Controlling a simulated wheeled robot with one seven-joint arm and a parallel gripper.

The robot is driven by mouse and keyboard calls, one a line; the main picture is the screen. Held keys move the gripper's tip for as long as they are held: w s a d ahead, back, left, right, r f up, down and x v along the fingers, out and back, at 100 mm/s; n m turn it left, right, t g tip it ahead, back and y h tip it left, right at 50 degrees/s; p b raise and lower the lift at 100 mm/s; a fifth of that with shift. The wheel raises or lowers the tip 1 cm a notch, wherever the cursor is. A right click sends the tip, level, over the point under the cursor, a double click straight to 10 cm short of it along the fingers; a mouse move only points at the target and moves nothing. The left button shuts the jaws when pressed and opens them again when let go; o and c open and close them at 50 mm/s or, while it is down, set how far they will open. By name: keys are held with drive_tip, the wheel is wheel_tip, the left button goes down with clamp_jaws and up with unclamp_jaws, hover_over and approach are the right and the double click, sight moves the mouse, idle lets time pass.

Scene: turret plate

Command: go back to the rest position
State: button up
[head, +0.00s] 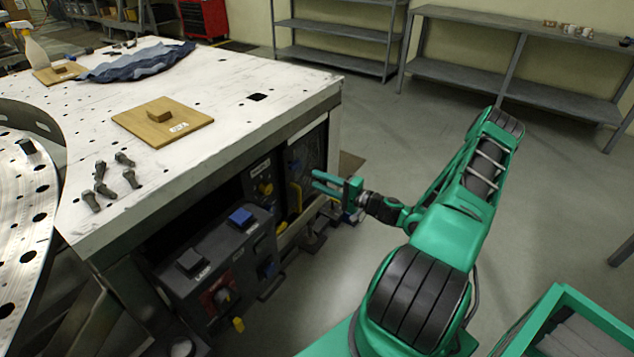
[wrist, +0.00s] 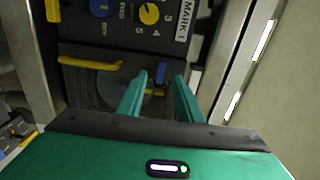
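My gripper (head: 318,182) is at the end of my green arm, in front of the equipment bay at the side of the white-topped turret table (head: 235,110). It is below the level of the table top. In the wrist view my gripper (wrist: 157,82) has its two green fingers apart, with nothing held between them. Beyond the fingers is a dark panel (wrist: 115,30) with a blue knob (wrist: 99,7), a yellow knob (wrist: 149,13) and a yellow handle (wrist: 90,63). I cannot tell how far the fingertips are from the panel.
A wooden board (head: 140,125), several dark bolts (head: 101,192) and a blue cloth (head: 137,62) lie on the table. A dark control box (head: 205,285) is below its edge. Grey shelves (head: 480,60) stand along the wall. The floor behind my arm is clear.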

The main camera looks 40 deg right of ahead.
idle(0.3)
drive_tip(key=s+a+r+n+g+y, duration=0.2)
drive_tip(key=s+a+r+n+g, duration=0.1)
drive_tip(key=s+a+n+g, duration=0.7)
drive_tip(key=s+r+m+g+h, duration=0.1)
drive_tip(key=s+r+g+h, duration=0.2)
drive_tip(key=s+r, duration=0.7)
drive_tip(key=s+r+m+g+h, duration=0.1)
drive_tip(key=s+r+g+h, duration=0.3)
drive_tip(key=s+r, duration=0.7)
drive_tip(key=s+h, duration=0.1)
drive_tip(key=s, duration=0.3)
drive_tip(key=shift+s+r+m, duration=0.25)
drive_tip(key=shift+s+m, duration=0.05)
drive_tip(key=shift+s, duration=0.05)
drive_tip(key=shift+w+f, duration=0.25)
drive_tip(key=shift+w, duration=0.4)
